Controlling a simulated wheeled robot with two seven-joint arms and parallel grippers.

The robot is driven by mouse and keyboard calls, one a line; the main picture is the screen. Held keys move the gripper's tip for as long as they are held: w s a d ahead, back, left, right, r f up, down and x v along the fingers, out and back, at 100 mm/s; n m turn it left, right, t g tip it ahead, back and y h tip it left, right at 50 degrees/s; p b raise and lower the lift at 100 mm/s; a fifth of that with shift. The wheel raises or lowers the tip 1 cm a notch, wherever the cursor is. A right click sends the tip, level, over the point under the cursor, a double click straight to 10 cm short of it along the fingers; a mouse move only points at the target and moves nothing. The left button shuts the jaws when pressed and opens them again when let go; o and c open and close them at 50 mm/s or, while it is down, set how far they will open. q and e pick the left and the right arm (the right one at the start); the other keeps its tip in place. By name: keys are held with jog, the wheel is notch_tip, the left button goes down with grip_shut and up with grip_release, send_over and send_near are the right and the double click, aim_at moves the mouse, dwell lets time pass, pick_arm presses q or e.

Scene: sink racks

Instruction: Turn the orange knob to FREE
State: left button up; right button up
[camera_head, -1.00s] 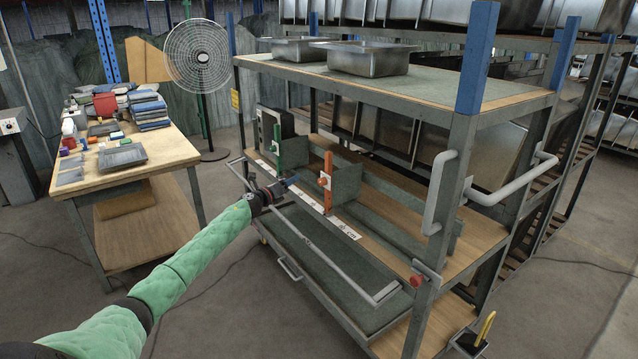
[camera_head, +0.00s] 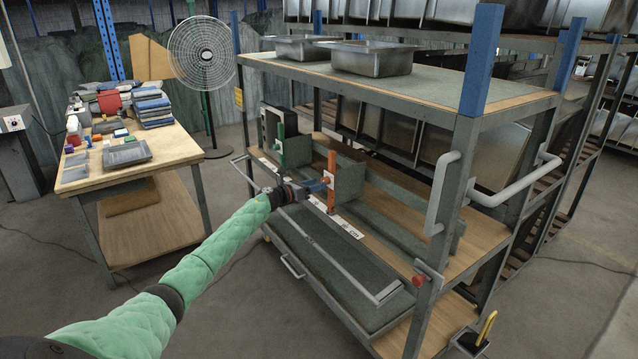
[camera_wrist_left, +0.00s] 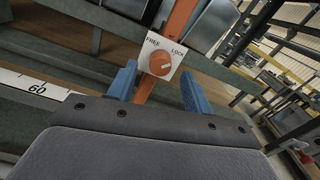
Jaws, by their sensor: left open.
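The orange knob (camera_wrist_left: 160,63) sits on a white plate (camera_wrist_left: 151,47) marked FREE on the left and LOCK on the right, in the left wrist view. The plate is fixed on an orange upright post (camera_head: 332,166) on the cart's middle shelf. My left gripper (camera_wrist_left: 158,84) is open, its two blue fingers on either side of the post below the knob in the wrist view. In the head view my left gripper (camera_head: 318,185) is just in front of the plate. Whether the fingers touch the knob cannot be told. My right gripper is not in view.
A green post (camera_head: 281,145) stands left of the orange one. A grey rail (camera_head: 335,262) runs along the cart front below my arm. A white ruler strip (camera_wrist_left: 36,88) lies along the shelf edge. A wooden table (camera_head: 120,165) with stacked items stands left.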

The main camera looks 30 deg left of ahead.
pick_arm(q)
jog(key=shift+x, duration=1.1)
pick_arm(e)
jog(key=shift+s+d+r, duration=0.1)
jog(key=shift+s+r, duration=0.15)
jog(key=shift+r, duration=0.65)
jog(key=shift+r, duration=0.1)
pick_arm(q)
jog(key=c, duration=1)
jog(key=shift+o, duration=0.2)
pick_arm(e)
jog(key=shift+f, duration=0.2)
